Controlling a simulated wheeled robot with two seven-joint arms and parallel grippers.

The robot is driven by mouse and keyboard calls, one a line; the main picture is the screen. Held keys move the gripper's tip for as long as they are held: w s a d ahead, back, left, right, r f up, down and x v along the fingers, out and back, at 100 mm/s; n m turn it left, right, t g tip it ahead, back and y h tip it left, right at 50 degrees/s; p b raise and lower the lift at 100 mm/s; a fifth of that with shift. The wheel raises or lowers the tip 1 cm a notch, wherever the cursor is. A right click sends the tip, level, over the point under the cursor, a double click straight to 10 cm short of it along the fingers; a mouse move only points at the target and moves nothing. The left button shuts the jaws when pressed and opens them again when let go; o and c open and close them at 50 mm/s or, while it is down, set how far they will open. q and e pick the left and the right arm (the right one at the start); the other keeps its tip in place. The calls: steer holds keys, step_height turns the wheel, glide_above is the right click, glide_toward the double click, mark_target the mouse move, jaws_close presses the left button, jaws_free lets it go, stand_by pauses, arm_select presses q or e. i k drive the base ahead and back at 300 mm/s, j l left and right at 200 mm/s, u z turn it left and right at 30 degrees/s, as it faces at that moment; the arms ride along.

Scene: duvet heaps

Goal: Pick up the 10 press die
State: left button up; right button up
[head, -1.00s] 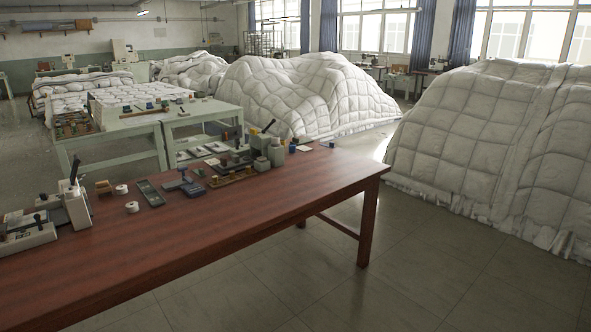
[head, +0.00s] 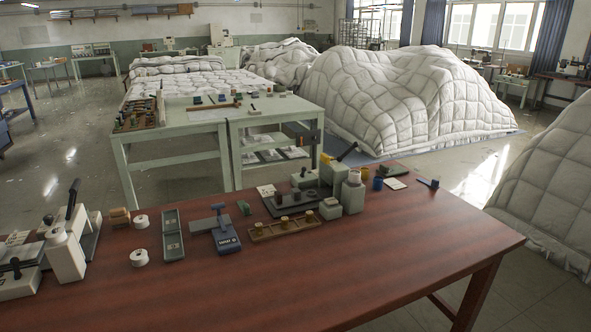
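No piece can be read as marked 10, so I cannot tell which one is the 10 press die. On the red-brown table (head: 330,270), a shallow wooden tray (head: 262,235) holds a few small brass-coloured round pieces (head: 284,223). Behind it stands a grey-green press-like device (head: 340,188) with a dark base and a lever. A blue-grey hand tool (head: 226,238) lies left of the tray, and an open green case (head: 173,240) lies further left. Neither of my grippers shows in the head view.
White rolls (head: 139,257) and a white lever machine (head: 66,250) stand at the table's left. A blue cup (head: 378,183) is at the back edge. The table's front and right are clear. Pale green tables (head: 180,140) and quilted heaps (head: 400,95) stand behind.

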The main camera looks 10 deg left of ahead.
mark_target(259, 227)
steer(key=i+u, duration=0.3)
steer(key=i, duration=0.25)
steer(key=i+l+u, duration=0.1)
steer(key=i+u, duration=0.2)
steer(key=i, duration=0.3)
